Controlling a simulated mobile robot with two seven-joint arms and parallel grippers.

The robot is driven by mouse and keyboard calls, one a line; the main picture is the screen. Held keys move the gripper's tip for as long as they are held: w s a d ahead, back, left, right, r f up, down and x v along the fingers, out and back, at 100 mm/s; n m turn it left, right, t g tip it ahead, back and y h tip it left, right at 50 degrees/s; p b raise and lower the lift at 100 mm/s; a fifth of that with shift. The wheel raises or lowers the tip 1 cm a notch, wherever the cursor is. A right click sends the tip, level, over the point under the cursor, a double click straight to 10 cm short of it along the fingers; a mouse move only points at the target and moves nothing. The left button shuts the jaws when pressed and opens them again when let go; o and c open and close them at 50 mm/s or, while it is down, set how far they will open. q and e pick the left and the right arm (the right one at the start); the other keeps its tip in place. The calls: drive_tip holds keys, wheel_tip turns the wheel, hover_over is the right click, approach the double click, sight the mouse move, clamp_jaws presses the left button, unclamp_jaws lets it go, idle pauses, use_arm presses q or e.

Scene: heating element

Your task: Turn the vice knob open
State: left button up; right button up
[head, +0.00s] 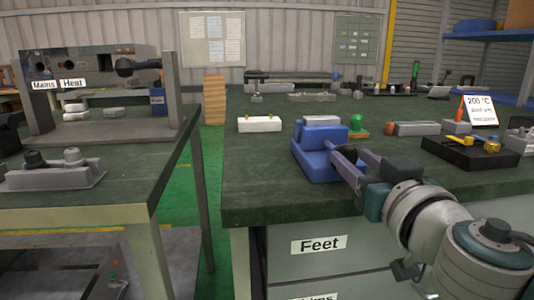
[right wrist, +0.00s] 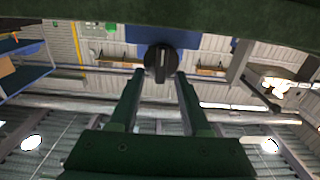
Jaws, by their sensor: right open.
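The blue vice (head: 316,158) stands on the green bench near its front edge in the head view. Its dark round knob (head: 349,153) faces my right arm. My right gripper (head: 356,160) is open, with its fingers reaching up to the knob. In the right wrist view the black knob (right wrist: 161,62) with its raised grip bar lies just ahead of and between the fingertips (right wrist: 157,77). Blue parts of the vice (right wrist: 139,33) show behind it. I cannot tell whether the fingers touch the knob. My left gripper is not in view.
A white block (head: 260,124) and a green-topped part (head: 357,124) stand near the vice. A black tray (head: 470,152) with brass parts and a "200 °C" sign (head: 481,110) are at right. A second bench (head: 150,165) stands at left.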

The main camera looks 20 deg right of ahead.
drive_tip(key=shift+w, duration=0.1)
drive_tip(key=shift+c, duration=0.3)
clamp_jaws()
